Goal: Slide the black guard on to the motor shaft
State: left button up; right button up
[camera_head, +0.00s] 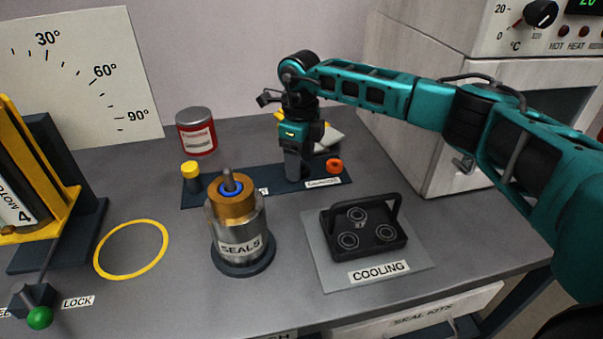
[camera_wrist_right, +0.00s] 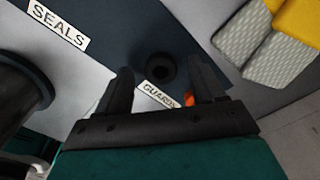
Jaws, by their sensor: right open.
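The black guard (camera_wrist_right: 160,68) is a dark round piece with a hole, on the dark mat by the GUARDS label in the right wrist view. My right gripper (camera_wrist_right: 160,73) is open, its two fingers either side of the guard in that view; I cannot tell whether they touch it. In the head view the right gripper (camera_head: 294,174) points down over the dark mat (camera_head: 225,188) and hides the guard. The motor (camera_head: 17,203), labelled MOTOR 4, sits in a yellow cradle at the left edge. Its shaft cannot be made out. My left gripper is out of view.
The SEALS stand (camera_head: 238,225) rises mid-bench. The COOLING fixture (camera_head: 362,232) is to its right. A yellow-capped piece (camera_head: 191,175) and an orange ring (camera_head: 334,165) are on the mat. A red can (camera_head: 197,135) is behind. A yellow circle (camera_head: 131,276) marks bare bench.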

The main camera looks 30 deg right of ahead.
jog(key=shift+f, duration=0.4)
jog(key=c, duration=1.1)
jog(key=shift+r, duration=0.15)
